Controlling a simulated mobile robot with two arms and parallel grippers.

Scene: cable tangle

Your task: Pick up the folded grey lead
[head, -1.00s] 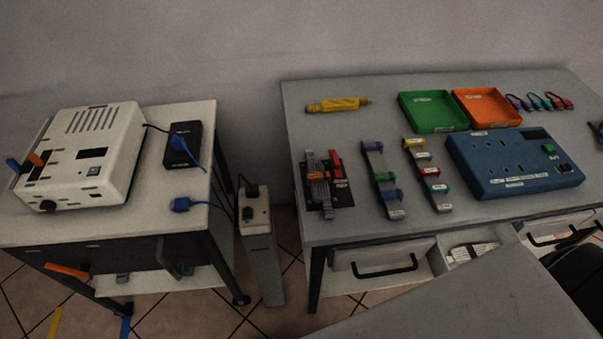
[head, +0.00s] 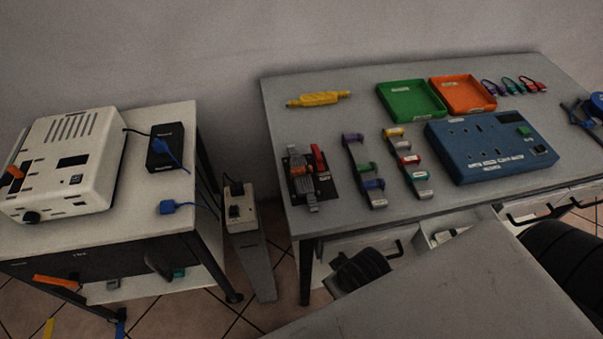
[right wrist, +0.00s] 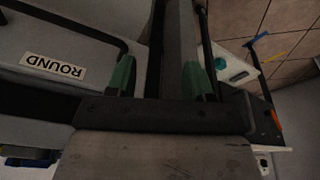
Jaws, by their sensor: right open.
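No folded grey lead can be told for certain. A ribbed grey piece (head: 313,206) lies on a black plate with red and orange parts at the table's left; I cannot tell whether it is the lead. My right gripper (right wrist: 158,72) is open in the right wrist view, its two green fingers apart, beside a grey front with a "ROUND" label (right wrist: 54,67). In the head view a black part (head: 360,270), apparently of my right arm, is below the table's front edge, by a drawer handle. My left gripper is not in view.
A white machine (head: 68,165) stands on the left cart. Drawers are under the table.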

